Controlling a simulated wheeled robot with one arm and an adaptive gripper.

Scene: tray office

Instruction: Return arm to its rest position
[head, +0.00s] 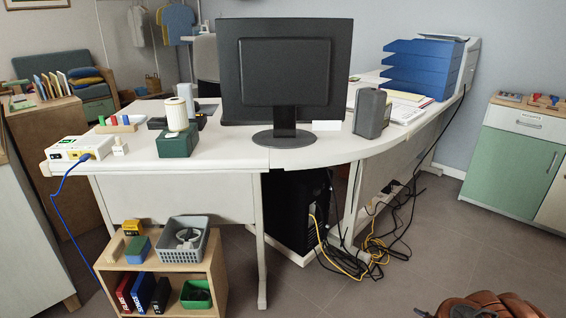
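Neither my arm nor my gripper shows in the head view, so I cannot see its pose or whether it holds anything. The view looks onto a white corner desk (225,152) with a black monitor (285,72) seen from behind. A dark green box (178,144) with a cream cylinder (175,114) on top stands on the desk's left part.
A low wooden shelf (216,295) with a grey basket (186,243) on top stands before the desk. Loose cables (372,250) lie under the desk. A brown leather item (495,305) is cut off at bottom right.

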